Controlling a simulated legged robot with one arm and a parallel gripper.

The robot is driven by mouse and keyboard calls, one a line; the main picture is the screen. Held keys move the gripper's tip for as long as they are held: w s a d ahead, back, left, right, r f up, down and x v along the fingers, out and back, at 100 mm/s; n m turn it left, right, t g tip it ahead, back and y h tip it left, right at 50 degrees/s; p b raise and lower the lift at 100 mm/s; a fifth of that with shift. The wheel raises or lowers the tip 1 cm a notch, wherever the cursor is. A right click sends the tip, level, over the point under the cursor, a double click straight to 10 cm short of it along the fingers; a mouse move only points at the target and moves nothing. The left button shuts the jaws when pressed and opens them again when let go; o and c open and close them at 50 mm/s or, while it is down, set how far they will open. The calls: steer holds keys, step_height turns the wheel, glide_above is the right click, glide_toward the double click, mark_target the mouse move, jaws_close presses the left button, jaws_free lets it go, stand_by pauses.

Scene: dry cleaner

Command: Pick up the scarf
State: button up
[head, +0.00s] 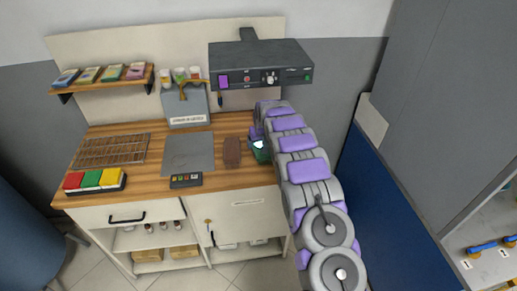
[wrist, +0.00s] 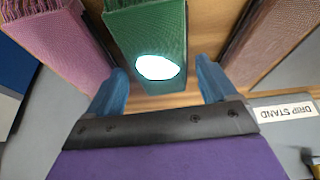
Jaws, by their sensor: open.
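A green folded textile (wrist: 145,30), possibly the scarf, lies on the wooden counter between the open fingers of my gripper (wrist: 160,82). It bears a bright white oval patch. The blue fingertips stand at either side of its near end, and I cannot tell whether they touch it. In the head view part of the green textile (head: 261,156) shows beside my arm. A brown folded textile (wrist: 262,40) lies right of it in the wrist view and also shows in the head view (head: 232,153). A pink folded textile (wrist: 62,45) lies to the left in the wrist view.
A control box (head: 262,68) overhangs the counter (head: 220,181) above my arm. A grey plate (head: 188,152), a wire rack (head: 110,150), a red-yellow-green box (head: 95,181) and a small keypad (head: 186,181) occupy the left and middle.

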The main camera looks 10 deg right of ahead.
steer(key=shift+w+d+f, duration=0.2)
steer(key=shift+w+f, duration=0.05)
steer(key=shift+f, duration=0.3)
steer(key=shift+w+d+f, duration=0.15)
steer(key=shift+w+f, duration=0.05)
steer(key=shift+f, duration=0.3)
steer(key=shift+a+r, duration=0.1)
steer(key=shift+a, duration=0.45)
steer(key=shift+c, duration=2.1)
steer(key=shift+d, duration=0.4)
steer(key=c, duration=0.4)
